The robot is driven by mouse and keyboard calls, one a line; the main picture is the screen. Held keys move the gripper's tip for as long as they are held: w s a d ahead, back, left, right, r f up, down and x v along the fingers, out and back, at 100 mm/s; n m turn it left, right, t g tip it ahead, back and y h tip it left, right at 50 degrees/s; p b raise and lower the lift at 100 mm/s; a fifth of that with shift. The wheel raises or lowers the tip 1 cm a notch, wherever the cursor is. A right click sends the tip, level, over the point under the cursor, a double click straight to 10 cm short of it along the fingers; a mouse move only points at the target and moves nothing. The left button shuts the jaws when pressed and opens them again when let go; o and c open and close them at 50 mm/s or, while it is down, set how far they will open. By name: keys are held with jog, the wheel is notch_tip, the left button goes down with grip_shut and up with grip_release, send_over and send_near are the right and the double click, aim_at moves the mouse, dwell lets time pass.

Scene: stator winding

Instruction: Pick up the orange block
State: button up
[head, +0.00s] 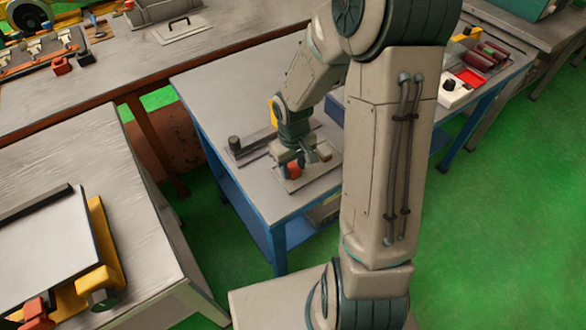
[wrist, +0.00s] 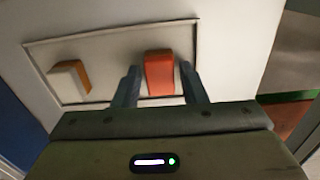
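The orange block (wrist: 159,72) stands on a pale rectangular plate (wrist: 105,42) in the wrist view. It also shows in the head view (head: 294,171), partly covered by my gripper. My gripper (wrist: 160,82) is open, with one dark finger on each side of the block. A narrow gap shows between the block and each finger, so it is not clamped. In the head view my gripper (head: 296,160) reaches down over the plate on the blue-legged table (head: 222,95).
A second block, white with an orange-brown side (wrist: 70,80), stands on the plate left of the orange one. In the head view, a dark bar with a knob (head: 236,145) lies left of my gripper. The table's front edge is close to the plate.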

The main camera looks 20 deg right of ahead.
jog(key=shift+f, duration=0.1)
jog(key=c, duration=0.8)
jog(key=shift+o, duration=0.2)
